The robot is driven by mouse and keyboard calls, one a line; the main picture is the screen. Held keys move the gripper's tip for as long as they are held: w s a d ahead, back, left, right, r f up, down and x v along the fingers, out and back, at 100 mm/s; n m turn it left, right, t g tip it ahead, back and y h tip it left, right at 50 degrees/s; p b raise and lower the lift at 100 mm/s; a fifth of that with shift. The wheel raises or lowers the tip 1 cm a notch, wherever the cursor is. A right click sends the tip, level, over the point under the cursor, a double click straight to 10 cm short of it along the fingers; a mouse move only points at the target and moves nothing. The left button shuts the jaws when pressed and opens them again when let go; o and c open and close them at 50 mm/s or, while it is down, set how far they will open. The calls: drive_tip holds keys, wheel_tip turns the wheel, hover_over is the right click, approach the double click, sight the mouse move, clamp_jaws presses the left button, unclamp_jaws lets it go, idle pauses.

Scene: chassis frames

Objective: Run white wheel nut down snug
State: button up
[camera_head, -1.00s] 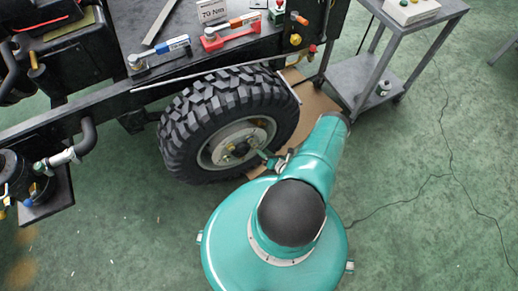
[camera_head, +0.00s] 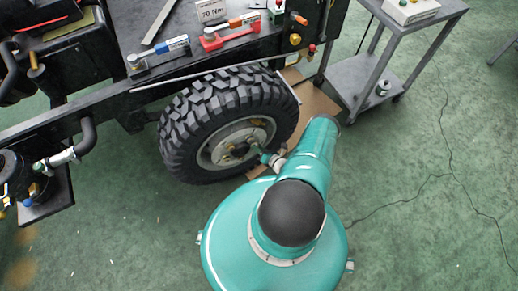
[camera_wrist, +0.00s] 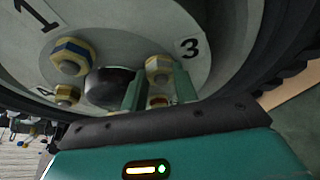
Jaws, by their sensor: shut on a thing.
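The wheel hub (camera_wrist: 115,30) fills the upper part of the wrist view, with nuts on studs around a dark centre cap. The pale, cream-looking wheel nut (camera_wrist: 160,68) beside the "3" mark sits between the tips of my gripper (camera_wrist: 161,78). The two teal fingers are shut on it, one on each side; its seat against the hub is not clear. A small brownish part (camera_wrist: 158,101) shows lower between the fingers. In the head view my gripper (camera_head: 258,152) reaches the hub from the right; the nut is too small to tell there.
A blue-and-yellow nut (camera_wrist: 72,55) and a yellowish nut (camera_wrist: 66,95) are on the hub at left. The black tyre (camera_head: 178,130) surrounds it. Tools (camera_head: 232,30) lie on the chassis above. A grey cart (camera_head: 352,85) stands right; the floor at right is open.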

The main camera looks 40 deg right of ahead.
drive_tip(key=shift+d+m+t+y, duration=0.1)
drive_tip(key=shift+m+t+y, duration=0.3)
drive_tip(key=shift+m, duration=0.5)
drive_tip(key=o, duration=0.7)
drive_tip(key=v, duration=1.4)
